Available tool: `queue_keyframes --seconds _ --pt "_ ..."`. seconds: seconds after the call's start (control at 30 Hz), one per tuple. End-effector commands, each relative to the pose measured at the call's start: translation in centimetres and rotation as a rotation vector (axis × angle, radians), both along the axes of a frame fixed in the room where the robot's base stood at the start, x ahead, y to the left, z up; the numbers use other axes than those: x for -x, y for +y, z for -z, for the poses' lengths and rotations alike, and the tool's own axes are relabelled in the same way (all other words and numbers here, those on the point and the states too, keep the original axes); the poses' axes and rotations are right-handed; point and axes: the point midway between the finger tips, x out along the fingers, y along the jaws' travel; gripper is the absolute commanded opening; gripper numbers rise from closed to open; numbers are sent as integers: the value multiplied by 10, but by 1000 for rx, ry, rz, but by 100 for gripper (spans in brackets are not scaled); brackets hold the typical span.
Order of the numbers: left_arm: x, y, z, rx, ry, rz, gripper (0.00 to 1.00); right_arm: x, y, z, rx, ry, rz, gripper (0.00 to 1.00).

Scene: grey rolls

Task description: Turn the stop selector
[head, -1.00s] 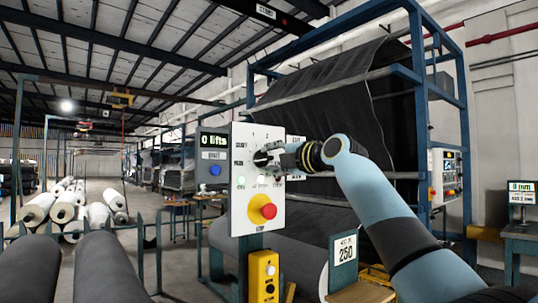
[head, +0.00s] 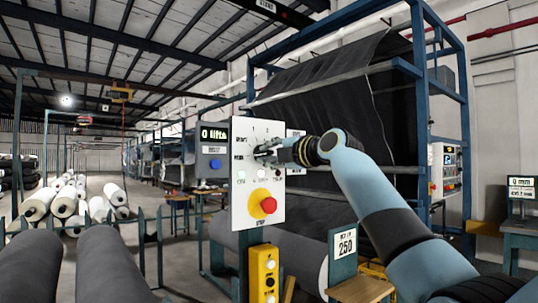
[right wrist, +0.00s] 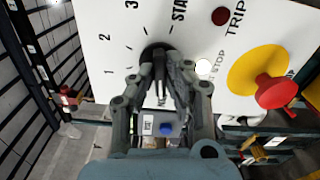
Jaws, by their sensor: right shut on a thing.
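The stop selector (right wrist: 154,49) is a dark round knob on the upright white control panel (head: 239,209), beside printed marks 1, 2, 3 and START. My right gripper (head: 264,152) is at the knob, its fingers shut on it and covering most of it. In the right wrist view the two fingers of the gripper (right wrist: 163,72) reach to the knob from below. Which mark the knob points at is hidden. My left gripper is not in view.
A red button on a yellow disc (head: 268,205) sits low on the panel. A grey box reading "0 lifts" (head: 213,151) is to its left, and a yellow button box (head: 263,272) below. Dark grey rolls (head: 113,267) lie at front left. A blue frame (head: 420,130) stands behind.

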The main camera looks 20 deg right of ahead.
Motion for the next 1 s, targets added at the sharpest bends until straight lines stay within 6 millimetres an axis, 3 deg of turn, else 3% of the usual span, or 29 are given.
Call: queue_keyframes --seconds 0.37,1.0 --pt "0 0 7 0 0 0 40 0 0 2 -170 64 -2 0" --pt "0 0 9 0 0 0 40 0 0 0 -735 270 -1 0"
